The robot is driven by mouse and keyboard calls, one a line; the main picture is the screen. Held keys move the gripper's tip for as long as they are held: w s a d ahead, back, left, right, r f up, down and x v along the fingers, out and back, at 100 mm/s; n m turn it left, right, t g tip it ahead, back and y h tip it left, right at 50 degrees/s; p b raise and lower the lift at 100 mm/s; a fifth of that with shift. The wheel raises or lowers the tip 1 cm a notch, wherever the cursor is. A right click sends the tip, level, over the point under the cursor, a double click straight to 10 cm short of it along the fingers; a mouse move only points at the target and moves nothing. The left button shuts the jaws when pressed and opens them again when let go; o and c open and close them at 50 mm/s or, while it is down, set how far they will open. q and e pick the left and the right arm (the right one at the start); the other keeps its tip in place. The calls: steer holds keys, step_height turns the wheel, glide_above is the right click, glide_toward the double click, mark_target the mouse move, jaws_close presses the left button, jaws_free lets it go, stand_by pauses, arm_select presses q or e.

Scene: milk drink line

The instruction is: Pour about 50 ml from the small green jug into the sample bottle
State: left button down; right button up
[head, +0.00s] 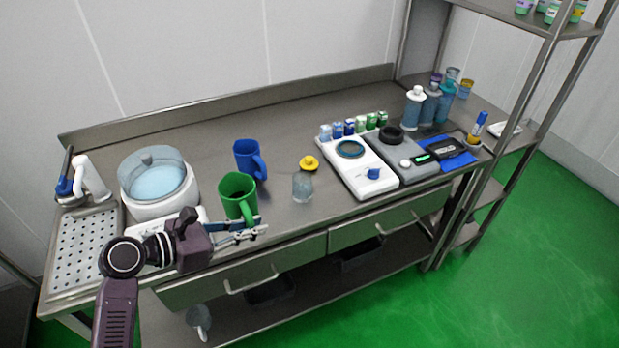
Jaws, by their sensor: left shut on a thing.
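The small green jug (237,191) stands upright near the front edge of the steel bench, its open mouth facing up and its handle towards me. My left gripper (250,228) reaches in from the left and is shut at the lower part of that handle; the exact contact is too small to see. The sample bottle (303,188) is a small clear bottle standing to the right of the jug, apart from it. A yellow cap (308,163) shows at its top; I cannot tell whether it sits on the neck or lies behind. My right gripper is not in view.
A blue jug (248,158) stands just behind the green one. A white machine with a clear lid (154,170) stands to the left. A white instrument (357,167) and a grey one (407,158) are to the right.

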arm_select(q)
steer(key=w+d+f+m+p, duration=0.1)
steer(key=d+f, duration=0.3)
steer(key=d, duration=0.4)
steer(key=w+d+f+m+g+h+p, duration=0.1)
steer(key=d+f, duration=0.3)
steer(key=d, duration=0.4)
steer(key=shift+w+d+f+g, duration=0.3)
steer(key=shift+w+d+f, duration=0.05)
steer(key=shift+w, duration=0.35)
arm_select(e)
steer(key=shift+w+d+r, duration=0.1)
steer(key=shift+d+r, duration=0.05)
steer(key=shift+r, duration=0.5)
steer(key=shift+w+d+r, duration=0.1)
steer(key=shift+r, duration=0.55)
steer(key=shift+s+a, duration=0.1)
